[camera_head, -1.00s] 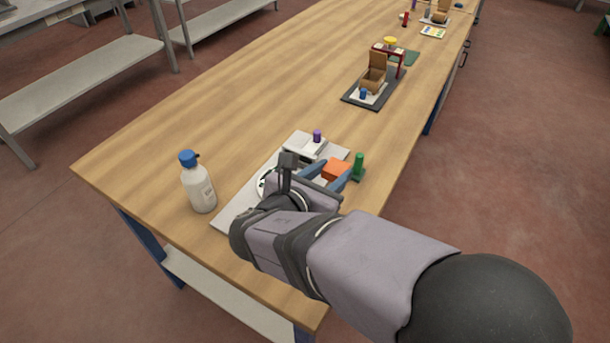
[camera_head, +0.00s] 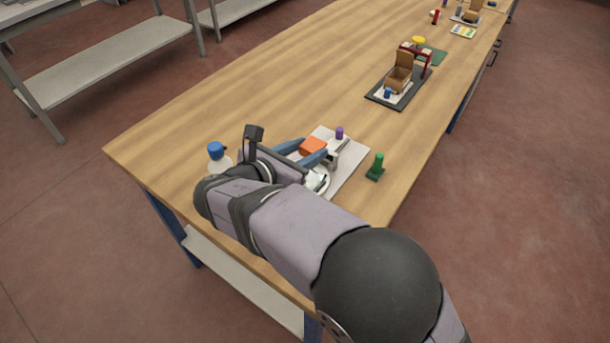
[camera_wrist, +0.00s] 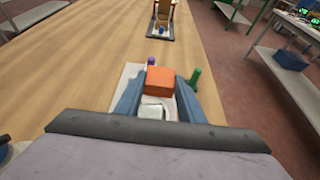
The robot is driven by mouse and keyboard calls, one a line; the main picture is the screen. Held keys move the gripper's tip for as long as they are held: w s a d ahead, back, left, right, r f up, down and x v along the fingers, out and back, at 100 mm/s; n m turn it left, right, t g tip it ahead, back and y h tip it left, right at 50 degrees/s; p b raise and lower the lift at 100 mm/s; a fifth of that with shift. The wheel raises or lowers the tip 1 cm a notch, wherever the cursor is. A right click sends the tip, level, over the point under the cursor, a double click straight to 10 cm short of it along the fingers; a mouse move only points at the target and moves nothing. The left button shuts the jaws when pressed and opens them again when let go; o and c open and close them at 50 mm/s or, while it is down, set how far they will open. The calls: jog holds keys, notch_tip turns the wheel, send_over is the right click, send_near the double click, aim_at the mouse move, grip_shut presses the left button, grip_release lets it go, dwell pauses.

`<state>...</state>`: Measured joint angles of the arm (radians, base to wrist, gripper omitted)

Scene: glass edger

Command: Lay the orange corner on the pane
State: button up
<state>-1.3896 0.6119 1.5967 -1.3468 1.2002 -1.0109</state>
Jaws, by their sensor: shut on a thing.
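The orange corner (camera_head: 313,146), a small block, is between the blue fingers of my gripper (camera_head: 312,148). The gripper is shut on it. In the wrist view the orange corner (camera_wrist: 160,80) sits between the two fingertips, apparently above the white board (camera_head: 351,172). A pale, glassy square piece, apparently the pane (camera_wrist: 152,109), shows below and nearer than the corner in the wrist view. In the head view a glassy piece on a round white part (camera_head: 318,181) is partly hidden by my gripper. I cannot tell the height of the corner above the board.
A green post on a base (camera_head: 376,167) stands right of the board. A purple-topped piece (camera_head: 339,133) stands at the board's back. A dark tray (camera_head: 398,99) lies further back. Wood between is clear.

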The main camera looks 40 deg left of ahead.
jog(key=shift+f+p, duration=0.5)
jog(key=shift+f, duration=4.2)
jog(key=shift+f, duration=0.1)
jog(key=shift+f, duration=0.15)
jog(key=o, duration=1)
jog(key=shift+r, duration=0.3)
jog(key=shift+s, duration=0.3)
jog(key=b+v, duration=0.2)
jog(key=v, duration=0.9)
jog(key=shift+s+r, duration=0.15)
jog(key=shift+r, duration=0.05)
